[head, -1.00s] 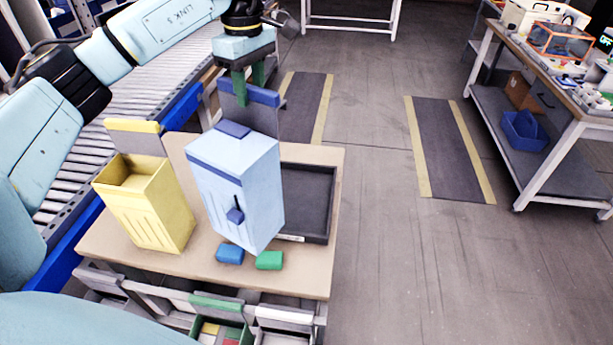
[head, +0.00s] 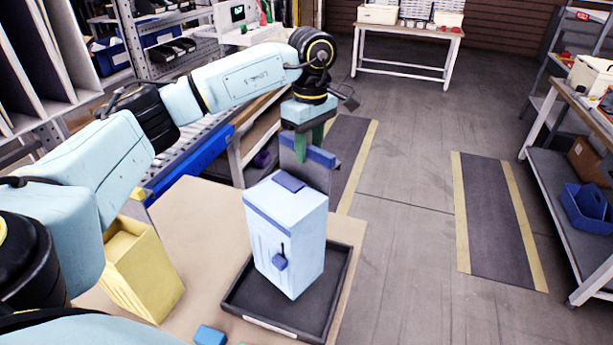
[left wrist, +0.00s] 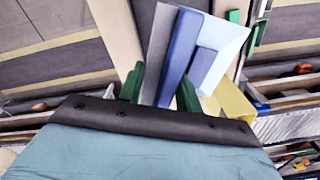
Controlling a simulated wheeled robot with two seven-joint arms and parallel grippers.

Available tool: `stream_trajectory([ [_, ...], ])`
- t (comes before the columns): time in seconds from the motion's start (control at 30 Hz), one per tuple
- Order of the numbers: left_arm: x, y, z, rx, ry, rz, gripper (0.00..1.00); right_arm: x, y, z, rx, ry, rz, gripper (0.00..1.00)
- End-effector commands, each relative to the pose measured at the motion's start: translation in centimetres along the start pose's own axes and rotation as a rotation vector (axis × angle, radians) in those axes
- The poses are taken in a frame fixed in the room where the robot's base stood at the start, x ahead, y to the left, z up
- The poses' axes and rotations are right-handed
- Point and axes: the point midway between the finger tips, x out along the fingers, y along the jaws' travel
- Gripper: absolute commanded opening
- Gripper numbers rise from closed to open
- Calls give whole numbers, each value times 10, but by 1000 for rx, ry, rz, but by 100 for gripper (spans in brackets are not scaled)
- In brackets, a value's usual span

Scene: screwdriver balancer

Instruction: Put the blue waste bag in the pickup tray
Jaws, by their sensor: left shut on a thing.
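In the left wrist view the plate sits between the fingers (left wrist: 160,88), with the bag (left wrist: 215,45) beyond. My right gripper is not in view.
A yellow bag (head: 145,270) stands on the tan table (head: 205,225), left of the tray. A small blue block (head: 210,335) lies at the table's front. A roller conveyor (head: 195,145) runs behind. Open floor (head: 405,270) lies to the right.

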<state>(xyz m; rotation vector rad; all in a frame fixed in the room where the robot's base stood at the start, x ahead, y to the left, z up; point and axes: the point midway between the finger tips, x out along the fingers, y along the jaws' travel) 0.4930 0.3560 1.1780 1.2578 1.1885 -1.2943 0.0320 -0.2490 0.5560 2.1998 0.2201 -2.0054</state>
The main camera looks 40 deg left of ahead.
Motion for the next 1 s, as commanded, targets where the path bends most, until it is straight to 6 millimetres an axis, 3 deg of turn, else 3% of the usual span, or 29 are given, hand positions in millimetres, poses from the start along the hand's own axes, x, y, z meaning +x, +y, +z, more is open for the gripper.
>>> stream_trajectory([
  [0.43,49,1,0,0,-1,-1,12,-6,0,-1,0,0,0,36],
  [0.83,56,2,0,0,0,1,12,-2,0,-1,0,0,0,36],
  [0.87,57,2,0,0,0,0,37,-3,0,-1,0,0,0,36],
  [1.0,56,2,0,0,0,0,55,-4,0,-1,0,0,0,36],
])
